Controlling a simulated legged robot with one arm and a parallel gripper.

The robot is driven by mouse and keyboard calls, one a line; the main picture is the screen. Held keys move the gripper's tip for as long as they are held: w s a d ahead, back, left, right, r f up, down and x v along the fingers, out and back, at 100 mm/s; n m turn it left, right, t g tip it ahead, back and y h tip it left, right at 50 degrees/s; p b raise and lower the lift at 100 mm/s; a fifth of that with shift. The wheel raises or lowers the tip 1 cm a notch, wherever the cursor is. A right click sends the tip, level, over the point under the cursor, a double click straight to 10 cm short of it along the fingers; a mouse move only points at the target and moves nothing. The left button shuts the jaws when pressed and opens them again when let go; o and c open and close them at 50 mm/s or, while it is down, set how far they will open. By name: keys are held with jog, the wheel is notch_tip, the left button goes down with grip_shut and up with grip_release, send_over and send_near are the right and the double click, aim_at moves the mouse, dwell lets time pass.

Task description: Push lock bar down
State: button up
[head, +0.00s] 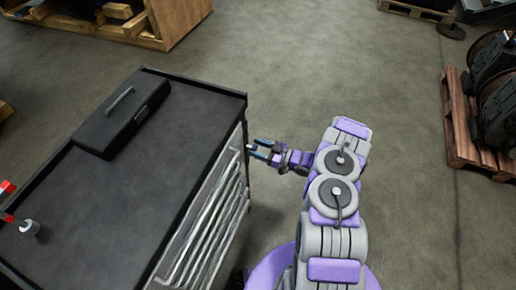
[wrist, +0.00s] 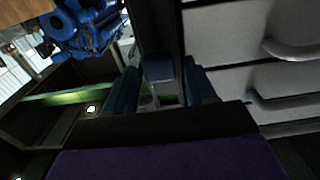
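The tool cabinet (head: 150,190) has a black top, and its drawer front with several pale handles faces right. My gripper (head: 257,151) is beside the far end of that drawer front, its two blue fingers apart. In the wrist view, the fingers (wrist: 160,90) stand on either side of a dark blue block and a small grey piece. A dark upright strip (wrist: 160,25) runs up behind them at the drawer edge. I cannot tell whether this strip is the lock bar, nor whether the fingers touch it.
A black case (head: 122,115) lies on the cabinet top. A wooden pallet (head: 462,125) with dark machine parts stands at the right, and a wooden crate (head: 170,22) stands at the back left. The floor (head: 330,60) between them is clear.

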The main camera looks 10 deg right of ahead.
grip_shut()
dwell(0.3)
dwell(0.3)
jog(key=shift+f+p, duration=1.2)
jog(key=shift+p, duration=0.7)
jog(key=shift+c, duration=1.5)
grip_release()
jog(key=shift+f, duration=0.1)
jog(key=shift+o, duration=0.6)
jog(key=shift+f, duration=0.1)
jog(key=o, duration=0.3)
